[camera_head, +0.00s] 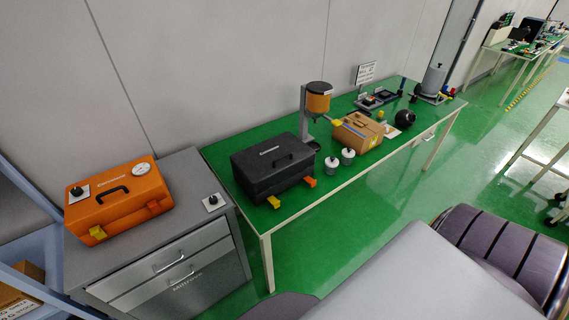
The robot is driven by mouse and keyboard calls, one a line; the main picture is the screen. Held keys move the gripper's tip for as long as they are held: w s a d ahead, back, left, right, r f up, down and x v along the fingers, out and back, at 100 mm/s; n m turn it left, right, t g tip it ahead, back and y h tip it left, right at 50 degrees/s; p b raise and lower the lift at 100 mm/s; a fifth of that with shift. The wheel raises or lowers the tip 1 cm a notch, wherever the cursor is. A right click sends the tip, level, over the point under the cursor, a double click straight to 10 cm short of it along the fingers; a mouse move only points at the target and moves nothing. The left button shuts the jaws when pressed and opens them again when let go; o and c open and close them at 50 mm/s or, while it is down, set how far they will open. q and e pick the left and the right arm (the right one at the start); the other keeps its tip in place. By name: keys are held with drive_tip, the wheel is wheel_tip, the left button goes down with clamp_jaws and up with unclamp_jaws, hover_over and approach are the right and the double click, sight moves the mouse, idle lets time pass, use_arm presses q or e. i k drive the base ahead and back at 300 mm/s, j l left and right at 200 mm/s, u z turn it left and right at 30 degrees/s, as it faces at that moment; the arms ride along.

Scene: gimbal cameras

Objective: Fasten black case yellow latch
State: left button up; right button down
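The black case (272,165) sits on the green table, its lid down and a dark handle on top. Its yellow latch (274,201) is at the lower left of the front face and sticks outward from it. An orange latch (310,182) is at the right of the same face and also sticks out. Neither of my grippers is in view, and nothing touches the case.
An orange case (118,195) with its own yellow latch stands on a grey drawer cabinet (185,190) at left. Open green floor (375,200) lies in front of the table.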

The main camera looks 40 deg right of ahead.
sight(276, 203)
drive_tip(key=z, duration=1)
